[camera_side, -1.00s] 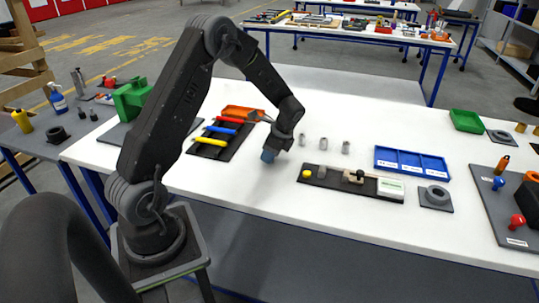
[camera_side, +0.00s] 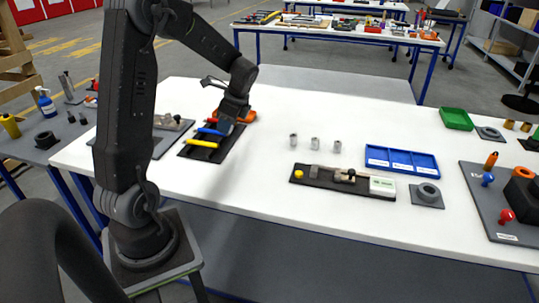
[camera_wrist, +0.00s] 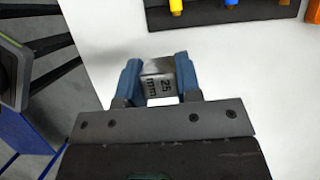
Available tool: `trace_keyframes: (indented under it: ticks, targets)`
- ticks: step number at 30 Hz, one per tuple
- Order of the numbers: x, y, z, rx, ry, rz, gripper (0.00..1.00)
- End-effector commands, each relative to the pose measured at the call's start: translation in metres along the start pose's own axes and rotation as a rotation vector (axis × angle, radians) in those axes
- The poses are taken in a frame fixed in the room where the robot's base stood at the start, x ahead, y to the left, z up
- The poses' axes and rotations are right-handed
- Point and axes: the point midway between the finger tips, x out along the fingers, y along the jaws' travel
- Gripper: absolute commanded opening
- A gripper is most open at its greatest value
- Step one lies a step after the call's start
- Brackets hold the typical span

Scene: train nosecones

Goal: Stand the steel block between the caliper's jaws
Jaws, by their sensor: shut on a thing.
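My gripper (camera_wrist: 160,80) is shut on the steel block (camera_wrist: 160,88), held between two blue fingers. The block is grey metal and its face reads "25 mm". In the side view my gripper (camera_side: 227,126) is over or beside the dark tool tray at left; the block cannot be made out there. The caliper (camera_side: 343,183) lies on the white table to the right, well apart from my gripper. It has a dark base, a yellow knob (camera_side: 299,174), a grey upright jaw (camera_side: 315,171), a sliding part (camera_side: 345,176) and a white label plate.
Three small metal cylinders (camera_side: 315,143) stand behind the caliper. A blue compartment tray (camera_side: 402,160) and a grey ring on a plate (camera_side: 427,195) are to its right. The table between tool tray and caliper is clear.

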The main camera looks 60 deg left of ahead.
Motion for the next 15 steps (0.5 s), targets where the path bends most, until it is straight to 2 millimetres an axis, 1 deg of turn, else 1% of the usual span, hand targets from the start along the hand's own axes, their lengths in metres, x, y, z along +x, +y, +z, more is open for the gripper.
trace_keyframes:
  ticks: [1,2,4,7,9,12,15]
  targets:
    - [-0.009,-0.003,-0.015,-0.020,0.007,0.002,0.01]
    - [-0.014,-0.004,-0.025,-0.037,0.010,0.007,0.01]
    - [-0.029,-0.004,-0.054,-0.089,0.018,0.022,0.01]
    - [-0.053,0.002,-0.103,-0.172,0.027,0.054,0.01]
    - [-0.071,0.011,-0.136,-0.227,0.029,0.079,0.01]
    - [-0.093,0.028,-0.177,-0.293,0.025,0.111,0.01]
    - [-0.110,0.046,-0.209,-0.344,0.015,0.139,0.01]
